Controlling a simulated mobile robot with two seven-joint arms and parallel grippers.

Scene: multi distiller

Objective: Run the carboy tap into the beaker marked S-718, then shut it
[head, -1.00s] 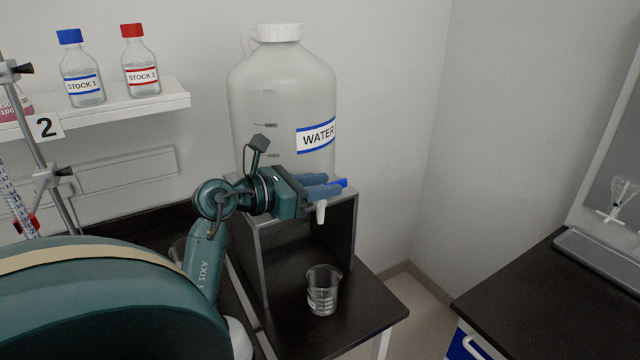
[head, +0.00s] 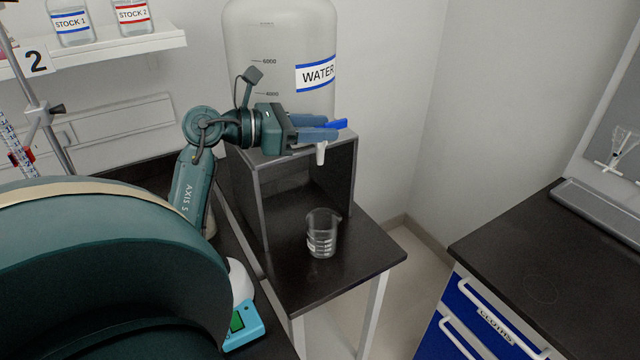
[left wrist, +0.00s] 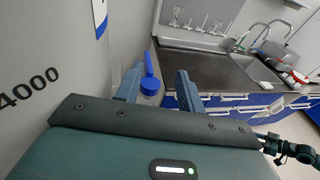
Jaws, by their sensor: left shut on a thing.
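The carboy (head: 280,50), labelled WATER, stands on a grey stand. Its tap has a blue handle (head: 336,124) and a white spout (head: 321,153) pointing down. My left gripper (head: 322,130) is shut on the blue tap handle, which shows between the fingers in the left wrist view (left wrist: 150,82). I see no stream under the spout. A clear glass beaker (head: 322,236) stands upright on the black bench below the spout. Its white label is too small to read, and I cannot make out liquid in it. My right gripper cannot be made out clearly.
The grey stand (head: 258,205) is open at the front. A shelf (head: 120,48) holds the STOCK 1 (head: 72,22) and STOCK 2 (head: 132,15) bottles. A teal device (head: 245,322) sits at lower left. A floor gap separates the bench from the right counter (head: 540,250).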

